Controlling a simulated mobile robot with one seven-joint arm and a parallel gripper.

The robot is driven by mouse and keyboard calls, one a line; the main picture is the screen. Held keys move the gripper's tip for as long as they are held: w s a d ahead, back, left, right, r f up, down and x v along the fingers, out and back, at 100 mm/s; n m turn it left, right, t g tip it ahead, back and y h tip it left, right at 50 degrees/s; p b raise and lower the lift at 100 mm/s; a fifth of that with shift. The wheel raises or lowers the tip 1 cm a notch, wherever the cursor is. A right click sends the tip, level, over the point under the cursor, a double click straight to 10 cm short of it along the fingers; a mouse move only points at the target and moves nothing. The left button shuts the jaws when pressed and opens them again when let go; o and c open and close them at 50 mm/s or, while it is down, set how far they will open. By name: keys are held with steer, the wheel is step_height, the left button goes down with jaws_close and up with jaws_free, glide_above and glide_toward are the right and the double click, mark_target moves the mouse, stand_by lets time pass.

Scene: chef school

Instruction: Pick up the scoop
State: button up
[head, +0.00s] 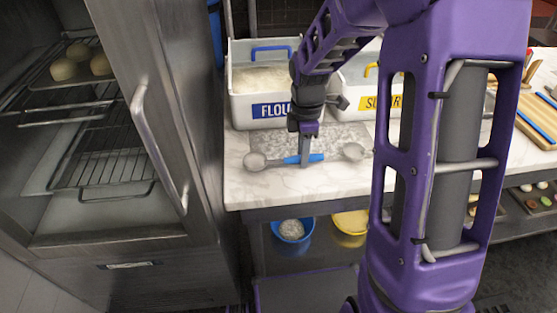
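A scoop with a round metal bowl (255,161) and a blue handle (316,157) lies on the marble counter, its bowl to the left. My gripper (304,163) points down at the blue handle, with its fingers at the handle's middle. I see the fingers edge-on, so I cannot tell whether they are closed on the handle. A second metal scoop bowl (353,151) lies to the right, and its handle is mostly hidden behind my arm.
A flour bin (248,106) and a partly hidden sugar bin (347,103) stand close behind my gripper. Blue (292,230) and yellow (351,222) bowls sit below the counter. A cutting board (538,118) is at right.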

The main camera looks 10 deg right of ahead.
jaws_close()
step_height(320, 180, up, 10)
steer(key=p, duration=0.1)
steer(key=shift+o, duration=1)
jaws_free()
jaws_close()
